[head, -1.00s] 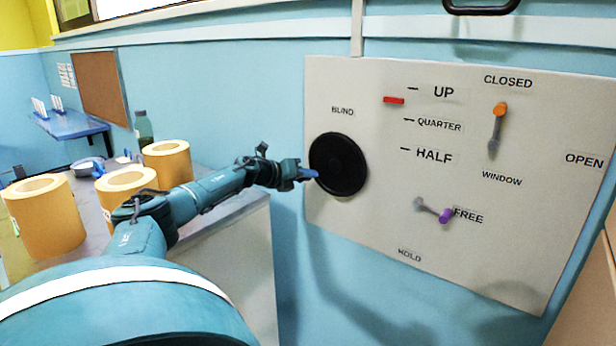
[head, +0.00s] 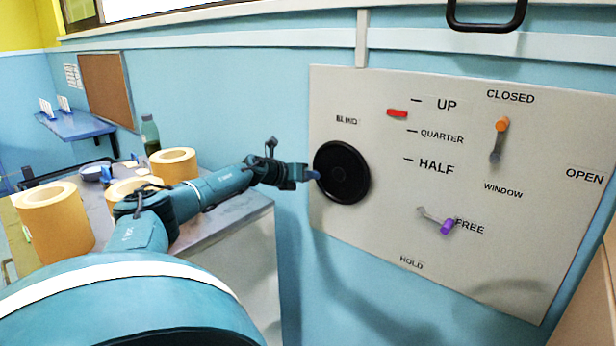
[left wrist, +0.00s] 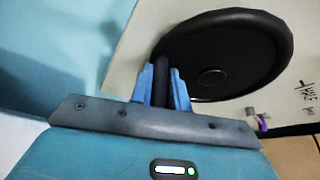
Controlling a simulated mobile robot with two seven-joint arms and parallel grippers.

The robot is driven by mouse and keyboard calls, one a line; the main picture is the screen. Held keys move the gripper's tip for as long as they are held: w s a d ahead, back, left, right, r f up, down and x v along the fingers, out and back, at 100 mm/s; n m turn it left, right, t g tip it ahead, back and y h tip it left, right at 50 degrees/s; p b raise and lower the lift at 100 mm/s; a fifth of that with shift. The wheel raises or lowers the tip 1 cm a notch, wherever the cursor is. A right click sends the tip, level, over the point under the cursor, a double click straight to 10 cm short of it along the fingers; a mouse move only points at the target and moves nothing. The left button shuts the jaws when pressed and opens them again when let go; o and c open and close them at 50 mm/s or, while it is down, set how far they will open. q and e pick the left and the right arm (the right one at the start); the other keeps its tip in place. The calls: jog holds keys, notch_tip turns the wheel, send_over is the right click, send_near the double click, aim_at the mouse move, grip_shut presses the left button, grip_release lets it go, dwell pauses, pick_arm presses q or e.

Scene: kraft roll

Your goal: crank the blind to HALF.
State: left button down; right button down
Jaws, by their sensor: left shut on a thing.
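The blind's crank is a black wheel (head: 342,172) on the pale panel, under the BLIND label. My left gripper (head: 314,174) is at the wheel's left edge. In the left wrist view its blue fingers are shut on a dark upright handle (left wrist: 161,85) in front of the wheel (left wrist: 225,55). The red blind marker (head: 397,113) stands a little below the UP tick and above the QUARTER tick. The HALF label (head: 436,167) is lower, beneath QUARTER. My right gripper is not in view.
The panel also carries an orange-tipped WINDOW lever (head: 501,130), up towards CLOSED, and a purple-tipped lever (head: 446,226) at FREE. A counter (head: 225,225) with several kraft rolls (head: 55,217) and a bottle (head: 150,132) is at left. A black handle (head: 487,27) is above the panel.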

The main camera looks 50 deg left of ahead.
pick_arm(q)
jog(key=c, duration=1.3)
grip_release()
jog(key=shift+c, duration=0.2)
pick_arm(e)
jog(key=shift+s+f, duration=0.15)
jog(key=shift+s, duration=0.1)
